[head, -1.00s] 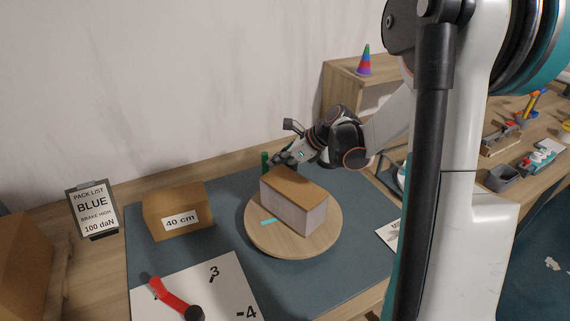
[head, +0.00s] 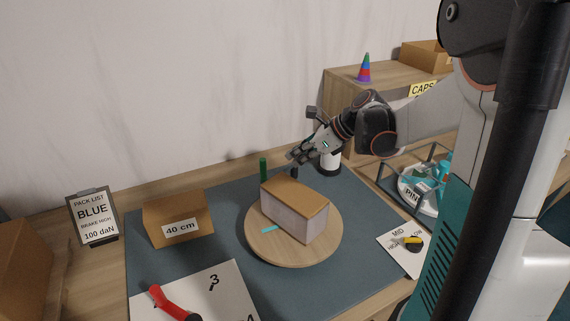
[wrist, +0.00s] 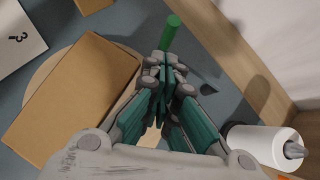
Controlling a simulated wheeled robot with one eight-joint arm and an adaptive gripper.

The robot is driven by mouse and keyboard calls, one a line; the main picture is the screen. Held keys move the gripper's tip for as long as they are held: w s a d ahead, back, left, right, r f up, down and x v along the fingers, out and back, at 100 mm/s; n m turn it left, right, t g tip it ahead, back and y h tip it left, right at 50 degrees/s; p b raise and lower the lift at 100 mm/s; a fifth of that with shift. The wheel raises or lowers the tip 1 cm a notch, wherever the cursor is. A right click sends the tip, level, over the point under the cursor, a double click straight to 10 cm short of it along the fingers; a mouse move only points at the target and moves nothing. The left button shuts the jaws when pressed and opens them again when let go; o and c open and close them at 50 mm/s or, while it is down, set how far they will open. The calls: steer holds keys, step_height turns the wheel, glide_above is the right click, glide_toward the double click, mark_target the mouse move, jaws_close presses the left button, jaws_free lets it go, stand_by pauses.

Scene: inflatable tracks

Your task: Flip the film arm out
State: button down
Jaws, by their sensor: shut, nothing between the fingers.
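My gripper (head: 292,157) is shut and empty, above the back edge of the blue-grey mat, behind the boxed turntable. A green upright post (head: 263,168) stands just left of it; in the wrist view the post (wrist: 171,33) shows just beyond the closed fingertips (wrist: 165,68), and I cannot tell whether they touch. A white roll (head: 330,161) stands upright to the right of my gripper, also at the lower right of the wrist view (wrist: 266,146). I cannot clearly make out the film arm itself; a short dark post (head: 294,173) shows below my gripper.
A box with a brown top (head: 296,208) sits on the round wooden turntable (head: 262,250). A 40 cm carton (head: 178,217) and a red lever (head: 172,303) on a numbered card are to the left. A MID dial card (head: 402,250) is at right. A wall runs behind.

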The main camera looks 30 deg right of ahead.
steer(key=v, duration=0.2)
steer(key=shift+s+d+r, duration=0.15)
steer(key=shift+r, duration=0.05)
steer(key=d+p, duration=0.1)
steer(key=p, duration=0.3)
steer(key=d+f+n+p, duration=0.1)
steer(key=d+p, duration=0.1)
steer(key=p, duration=0.2)
steer(key=d+n+g+y+p, duration=0.1)
steer(key=p, duration=0.3)
steer(key=shift+w+d+f, duration=0.2)
steer(key=shift+w+d, duration=0.15)
steer(key=shift+a+f, duration=0.1)
